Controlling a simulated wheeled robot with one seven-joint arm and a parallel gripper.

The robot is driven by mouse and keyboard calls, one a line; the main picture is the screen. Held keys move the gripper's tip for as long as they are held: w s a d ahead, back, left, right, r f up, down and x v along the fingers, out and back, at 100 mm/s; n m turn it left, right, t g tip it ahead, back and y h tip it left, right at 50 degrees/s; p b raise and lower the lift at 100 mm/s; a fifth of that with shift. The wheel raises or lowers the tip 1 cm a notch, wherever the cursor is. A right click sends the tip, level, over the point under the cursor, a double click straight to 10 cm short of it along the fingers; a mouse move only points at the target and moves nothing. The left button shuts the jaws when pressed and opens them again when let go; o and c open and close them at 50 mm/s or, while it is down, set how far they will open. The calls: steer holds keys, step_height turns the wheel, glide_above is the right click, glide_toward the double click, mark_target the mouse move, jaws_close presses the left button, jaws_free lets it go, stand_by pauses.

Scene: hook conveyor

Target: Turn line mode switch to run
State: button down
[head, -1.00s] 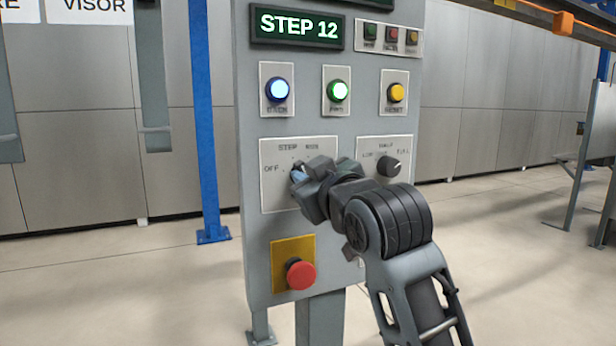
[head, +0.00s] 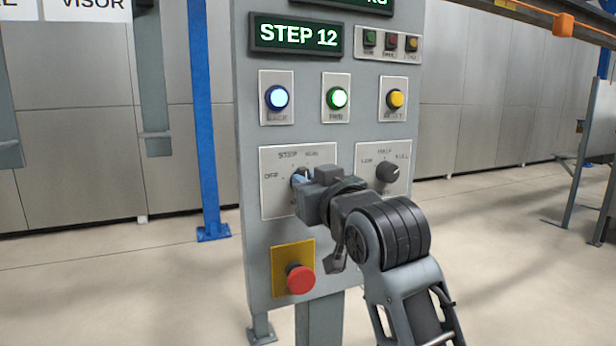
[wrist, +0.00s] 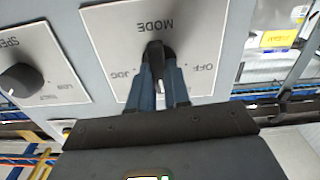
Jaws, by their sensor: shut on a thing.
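The line mode switch is a dark rotary knob (head: 298,179) on a pale square plate (head: 270,208), left of a similar knob on the grey control panel. The plate reads OFF at left, STEP above and another blurred word at upper right. In the wrist view the plate appears upside down, with MODE, OFF and JOG readable around the knob (wrist: 155,55). My gripper (head: 303,181) is at this plate, its bluish fingers (wrist: 158,82) shut on the knob from both sides. The fingers and wrist hide part of the plate. I cannot tell which mark the knob points to.
The speed knob (head: 388,170) is close on the right of my wrist. A red emergency button (head: 300,279) on a yellow plate sits below. Blue, green and yellow buttons are above, under a STEP 12 display (head: 296,36). Floor left of the panel is clear.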

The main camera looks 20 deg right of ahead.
steer(key=m+p, duration=0.2)
steer(key=m, duration=0.3)
steer(key=shift+d+m, duration=0.1)
steer(key=shift+m, duration=0.2)
stand_by(0.4)
steer(key=c, duration=1.1)
jaws_free()
steer(key=shift+s+b, duration=0.6)
steer(key=shift+s, duration=3.3)
steer(key=shift+f, duration=0.1)
